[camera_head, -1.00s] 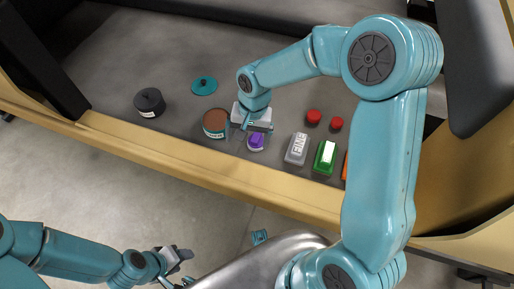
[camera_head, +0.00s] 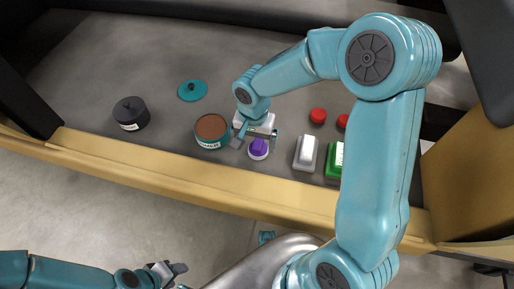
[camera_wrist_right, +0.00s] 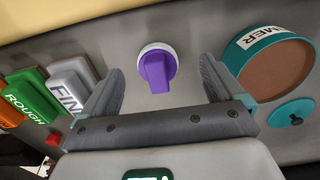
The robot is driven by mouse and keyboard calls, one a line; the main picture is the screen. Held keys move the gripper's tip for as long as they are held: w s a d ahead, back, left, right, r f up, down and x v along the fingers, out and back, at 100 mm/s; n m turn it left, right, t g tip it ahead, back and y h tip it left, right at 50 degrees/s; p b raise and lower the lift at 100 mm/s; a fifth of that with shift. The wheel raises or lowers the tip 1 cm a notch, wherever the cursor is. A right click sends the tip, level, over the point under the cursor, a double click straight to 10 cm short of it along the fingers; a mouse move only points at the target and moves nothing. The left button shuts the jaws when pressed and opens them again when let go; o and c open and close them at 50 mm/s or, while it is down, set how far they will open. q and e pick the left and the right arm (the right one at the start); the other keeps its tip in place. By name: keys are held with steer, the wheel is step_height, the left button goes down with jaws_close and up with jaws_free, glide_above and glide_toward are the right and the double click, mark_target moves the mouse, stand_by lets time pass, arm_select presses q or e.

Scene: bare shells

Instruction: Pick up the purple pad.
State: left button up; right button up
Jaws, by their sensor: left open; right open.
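The purple pad (camera_head: 258,146) has a white round base and sits on the grey shelf surface. In the right wrist view the purple pad (camera_wrist_right: 157,68) shows between and beyond the fingertips, untouched. My right gripper (camera_head: 256,138) is open just behind and above it; in the right wrist view the open gripper (camera_wrist_right: 160,82) has a finger on each side of the pad. My left gripper (camera_head: 172,272) is open and empty, low at the left, away from the shelf.
A teal tin (camera_head: 211,131) with brown contents stands close left of the pad. A grey block (camera_head: 305,152) and a green block (camera_head: 334,160) stand to its right. A black pot (camera_head: 131,113), a teal lid (camera_head: 192,90) and red knobs (camera_head: 318,115) are around. A tan front edge (camera_head: 180,172) runs along the shelf.

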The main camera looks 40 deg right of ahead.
mark_target(257, 145)
steer(key=shift+s+d+f, duration=0.1)
steer(key=shift+d+f, duration=0.05)
steer(key=shift+f, duration=0.2)
steer(key=f, duration=0.1)
steer(key=f+b, duration=0.1)
steer(key=f, duration=0.2)
steer(key=shift+d+f+b, duration=0.3)
steer(key=shift+d, duration=0.1)
steer(key=shift+r, duration=0.1)
steer(key=c, duration=1.1)
